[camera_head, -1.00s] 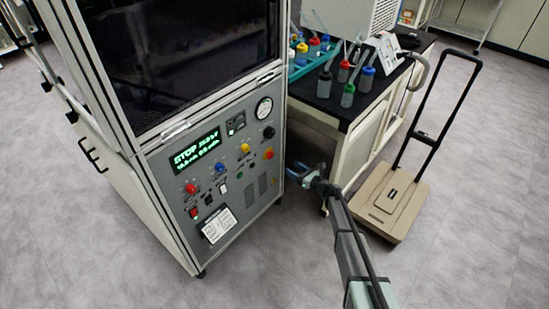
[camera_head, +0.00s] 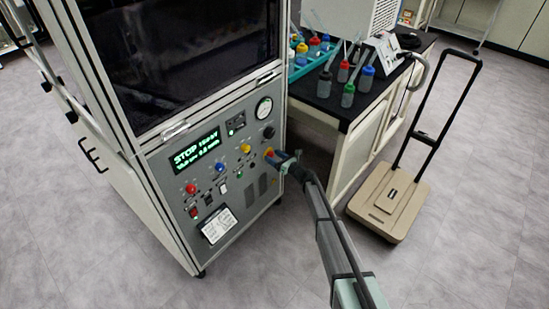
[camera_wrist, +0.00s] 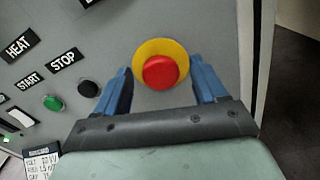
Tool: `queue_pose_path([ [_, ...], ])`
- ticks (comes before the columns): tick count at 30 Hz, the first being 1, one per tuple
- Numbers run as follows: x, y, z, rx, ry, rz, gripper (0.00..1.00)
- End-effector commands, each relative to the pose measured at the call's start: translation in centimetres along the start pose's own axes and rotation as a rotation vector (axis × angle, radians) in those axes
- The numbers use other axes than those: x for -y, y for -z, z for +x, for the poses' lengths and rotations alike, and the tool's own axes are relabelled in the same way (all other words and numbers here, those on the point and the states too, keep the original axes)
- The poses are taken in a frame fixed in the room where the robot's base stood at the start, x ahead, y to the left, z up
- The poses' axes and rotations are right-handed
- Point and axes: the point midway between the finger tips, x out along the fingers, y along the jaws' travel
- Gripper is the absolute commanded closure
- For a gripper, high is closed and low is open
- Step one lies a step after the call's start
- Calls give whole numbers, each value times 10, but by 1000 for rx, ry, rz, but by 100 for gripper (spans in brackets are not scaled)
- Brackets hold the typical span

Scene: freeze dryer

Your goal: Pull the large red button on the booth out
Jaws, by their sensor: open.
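The large red button (camera_wrist: 160,72) sits on a yellow round base on the grey panel of the booth (camera_head: 165,165). In the wrist view it lies between the two blue fingers of my gripper (camera_wrist: 163,85), with a visible gap on each side. The fingers are open and do not appear to touch it. In the head view my gripper (camera_head: 275,158) is at the right side of the panel and partly covers the red button (camera_head: 268,152).
Black and green buttons labelled STOP (camera_wrist: 62,62) and START (camera_wrist: 28,82) are left of my gripper. The panel's right edge is close by. A black-topped bench (camera_head: 345,100) with bottles and a beige trolley (camera_head: 388,205) stand to the right.

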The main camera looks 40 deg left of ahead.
Motion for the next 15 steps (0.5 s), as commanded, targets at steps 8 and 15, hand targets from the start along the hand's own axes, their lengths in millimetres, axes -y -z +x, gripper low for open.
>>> queue_pose_path([
  [8, 0, 0, 0, 0, 0, 0, 34],
  [15, 0, 0, 0, 0, 0, 0, 57],
])
